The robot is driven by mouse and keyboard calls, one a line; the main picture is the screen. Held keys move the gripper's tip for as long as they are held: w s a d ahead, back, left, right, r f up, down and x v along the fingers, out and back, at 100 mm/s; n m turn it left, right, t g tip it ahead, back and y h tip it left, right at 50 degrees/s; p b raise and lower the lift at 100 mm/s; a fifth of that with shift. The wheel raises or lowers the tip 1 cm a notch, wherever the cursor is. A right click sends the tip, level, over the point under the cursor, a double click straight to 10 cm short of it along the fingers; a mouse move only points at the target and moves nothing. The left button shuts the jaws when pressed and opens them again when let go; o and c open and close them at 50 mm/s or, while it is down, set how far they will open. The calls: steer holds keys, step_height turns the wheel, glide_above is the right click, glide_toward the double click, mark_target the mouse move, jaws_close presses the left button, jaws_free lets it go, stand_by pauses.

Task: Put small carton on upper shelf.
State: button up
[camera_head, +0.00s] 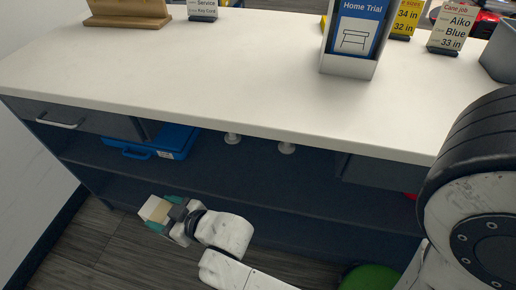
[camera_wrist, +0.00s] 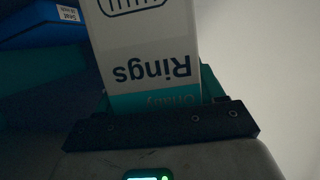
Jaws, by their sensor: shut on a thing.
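A small carton (camera_wrist: 148,50), white with a teal band and the word "Rings", fills the middle of the wrist view and reads upside down there. My gripper (camera_head: 168,213) is shut on it. In the head view the carton (camera_head: 154,209) is a small pale box at the gripper's tip, in front of the counter's shelves at the lower left. The upper shelf (camera_head: 255,170) lies under the white counter top. My gripper hides part of the carton.
A blue case (camera_head: 163,140) lies on the upper shelf at the left, beside a drawer (camera_head: 85,118). The white counter top (camera_head: 220,60) carries signs and a brochure holder (camera_head: 352,40). A green round thing (camera_head: 370,279) is low at right.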

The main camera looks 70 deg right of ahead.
steer(key=s+d+r+m+g+h+b, duration=0.1)
steer(key=s+d+m+h, duration=0.15)
steer(key=d, duration=0.75)
steer(key=s+d+r+m+g+h+b, duration=0.1)
steer(key=s+d+m+h, duration=0.15)
steer(key=d, duration=0.85)
steer(key=s+d+r+m+g+h+b, duration=0.1)
steer(key=s+d+m+h+b, duration=0.15)
steer(key=d, duration=0.75)
steer(key=s+a+r+p, duration=0.1)
steer(key=s+a+p, duration=0.15)
steer(key=s, duration=0.35)
steer(key=s+a+r+p, duration=0.1)
steer(key=s+a+r, duration=0.15)
steer(key=s, duration=0.45)
steer(key=w+d+f+b, duration=0.2)
steer(key=w+f, duration=0.4)
steer(key=f, duration=0.1)
steer(key=w+d+f+b, duration=0.2)
steer(key=w+d+f, duration=0.1)
steer(key=w+f, duration=0.3)
steer(key=shift+w+d+f+b, duration=0.3)
steer(key=shift+d+f+b, duration=0.05)
steer(key=shift+n+h, duration=0.25)
